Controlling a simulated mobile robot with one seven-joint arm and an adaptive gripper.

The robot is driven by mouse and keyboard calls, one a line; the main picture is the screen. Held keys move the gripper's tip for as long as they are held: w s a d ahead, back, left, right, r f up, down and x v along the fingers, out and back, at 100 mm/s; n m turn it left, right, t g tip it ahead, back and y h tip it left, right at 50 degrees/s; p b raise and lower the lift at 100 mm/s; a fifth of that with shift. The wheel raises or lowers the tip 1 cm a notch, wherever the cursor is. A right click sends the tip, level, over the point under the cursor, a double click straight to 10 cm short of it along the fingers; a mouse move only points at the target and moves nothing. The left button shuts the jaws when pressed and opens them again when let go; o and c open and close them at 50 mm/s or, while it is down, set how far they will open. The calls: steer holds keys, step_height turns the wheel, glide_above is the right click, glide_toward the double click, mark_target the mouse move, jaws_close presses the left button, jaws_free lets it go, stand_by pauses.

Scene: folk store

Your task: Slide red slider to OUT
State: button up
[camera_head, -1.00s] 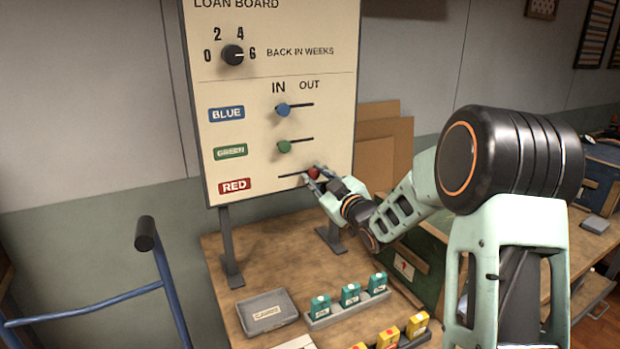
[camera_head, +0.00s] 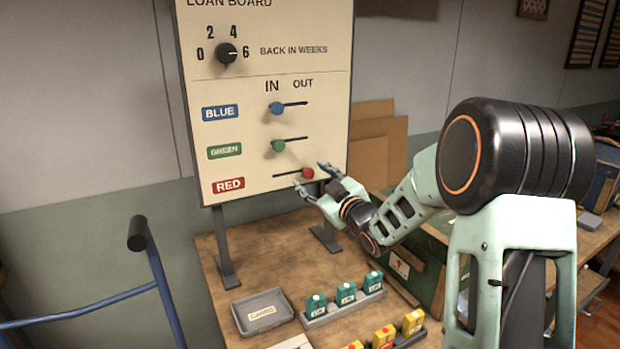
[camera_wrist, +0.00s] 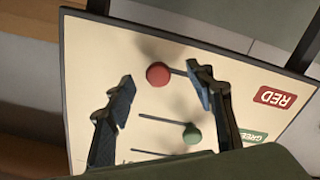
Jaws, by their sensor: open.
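The red slider knob (camera_head: 307,174) sits at the right end of its slot, on the OUT side, in the bottom row of the loan board (camera_head: 300,60). The blue knob (camera_head: 277,108) and green knob (camera_head: 278,146) sit at the left ends of their slots, under IN. My gripper (camera_head: 309,176) is open at the red knob, its fingers spread apart. In the wrist view the red knob (camera_wrist: 158,75) shows between the spread fingers, with a gap on both sides. The green knob (camera_wrist: 191,134) shows lower down there.
A dial (camera_head: 227,53) is at the board's top. Below, a grey tray (camera_head: 262,312) and a rack of teal boxes (camera_head: 346,294) stand on the wooden table. Yellow boxes (camera_head: 384,337) are in front. A blue rail (camera_head: 160,270) stands at left.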

steer(key=b+v, duration=0.1)
steer(key=v, duration=0.6)
stand_by(0.4)
